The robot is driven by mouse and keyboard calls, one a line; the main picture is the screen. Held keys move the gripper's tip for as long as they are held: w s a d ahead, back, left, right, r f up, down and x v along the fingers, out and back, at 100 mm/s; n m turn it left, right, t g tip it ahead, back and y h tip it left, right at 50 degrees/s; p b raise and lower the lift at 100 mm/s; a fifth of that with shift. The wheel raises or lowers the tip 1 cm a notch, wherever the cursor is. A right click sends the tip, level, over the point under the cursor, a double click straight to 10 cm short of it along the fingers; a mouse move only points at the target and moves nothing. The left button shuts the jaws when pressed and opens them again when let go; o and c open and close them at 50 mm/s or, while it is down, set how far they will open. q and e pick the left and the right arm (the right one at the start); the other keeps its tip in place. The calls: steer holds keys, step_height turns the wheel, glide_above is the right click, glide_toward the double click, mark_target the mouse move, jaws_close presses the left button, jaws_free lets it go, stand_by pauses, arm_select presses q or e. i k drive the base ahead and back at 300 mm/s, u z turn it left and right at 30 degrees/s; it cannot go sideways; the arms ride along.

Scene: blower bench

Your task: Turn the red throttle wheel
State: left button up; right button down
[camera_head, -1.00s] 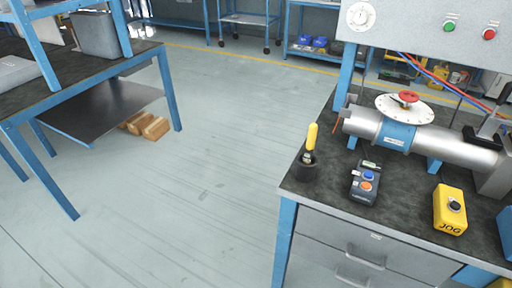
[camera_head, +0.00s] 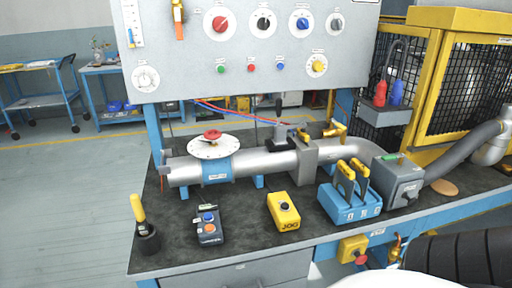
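The red throttle wheel (camera_head: 212,134) sits on a round white dial plate (camera_head: 214,148) on top of the silver pipe (camera_head: 186,170), at the left part of the bench. A blue band (camera_head: 217,168) wraps the pipe under the dial. Neither of my grippers shows in the head view. A dark ribbed part and a white rounded part fill the lower right corner.
The dark bench top (camera_head: 245,213) holds a yellow-handled tool in a black cup (camera_head: 147,238), a control box (camera_head: 208,225), a yellow JOG box (camera_head: 283,211) and a blue holder (camera_head: 349,203). A grey panel (camera_head: 180,82) stands behind. A yellow mesh cage (camera_head: 455,80) stands right.

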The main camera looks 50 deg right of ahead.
mark_target(213, 134)
steer(key=z, duration=1.75)
